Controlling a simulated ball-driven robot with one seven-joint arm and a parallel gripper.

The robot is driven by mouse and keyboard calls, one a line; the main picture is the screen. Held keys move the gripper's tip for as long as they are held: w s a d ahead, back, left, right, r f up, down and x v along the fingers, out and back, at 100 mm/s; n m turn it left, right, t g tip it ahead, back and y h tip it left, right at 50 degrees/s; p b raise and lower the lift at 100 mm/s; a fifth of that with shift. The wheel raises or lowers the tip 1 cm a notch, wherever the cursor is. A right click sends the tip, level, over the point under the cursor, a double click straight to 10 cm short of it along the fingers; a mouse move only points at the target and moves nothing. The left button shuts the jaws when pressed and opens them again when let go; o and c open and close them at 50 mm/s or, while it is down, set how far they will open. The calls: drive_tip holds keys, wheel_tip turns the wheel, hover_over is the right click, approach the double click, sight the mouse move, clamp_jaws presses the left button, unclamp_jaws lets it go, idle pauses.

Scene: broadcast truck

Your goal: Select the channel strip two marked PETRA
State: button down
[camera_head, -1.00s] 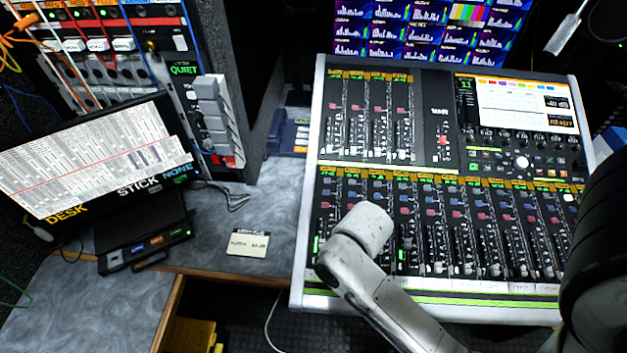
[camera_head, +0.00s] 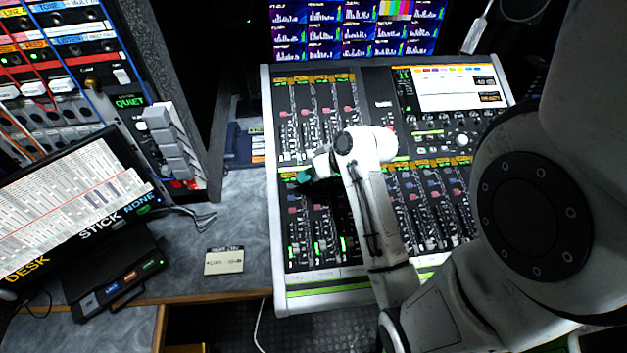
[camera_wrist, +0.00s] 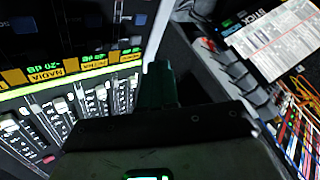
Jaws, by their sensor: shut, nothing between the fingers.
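The mixing console (camera_head: 350,277) fills the middle right of the head view. My gripper (camera_head: 304,178) is small and teal there, over the left end of the lower bank's yellow label row. In the wrist view my gripper (camera_wrist: 158,84) shows as dark green fingers, shut and empty. The wrist view shows the labels upside down: a PETRA label (camera_wrist: 92,62) sits second from the console's edge, beside a NADIA label (camera_wrist: 50,71). The fingers are at the edge side of these labels; I cannot tell if they touch the panel. My wrist hides part of the strips below.
A tilted monitor (camera_head: 75,205) and a patch rack (camera_head: 60,60) stand to the left. A paper card (camera_head: 224,261) lies on the grey desk (camera_head: 245,205). A grey-keyed QUIET panel (camera_head: 165,140) is left of the console. Screens (camera_head: 350,30) stand behind.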

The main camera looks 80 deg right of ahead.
drive_tip(key=shift+m+t+h, duration=0.5)
drive_tip(key=d, duration=0.1)
drive_tip(key=s+d+r, duration=0.1)
drive_tip(key=d, duration=0.1)
drive_tip(key=d+r, duration=0.1)
drive_tip(key=shift+s+d+r, duration=0.15)
drive_tip(key=shift+s, duration=0.25)
drive_tip(key=b, duration=0.5)
hover_over(318, 187)
drive_tip(key=f, duration=0.7)
drive_tip(key=shift+a, duration=0.3)
drive_tip(key=shift+d+f+b, duration=0.2)
drive_tip(key=shift+f+b, duration=0.25)
drive_tip(key=shift+f, duration=0.45)
drive_tip(key=shift+f, duration=0.15)
drive_tip(key=shift+f, duration=0.25)
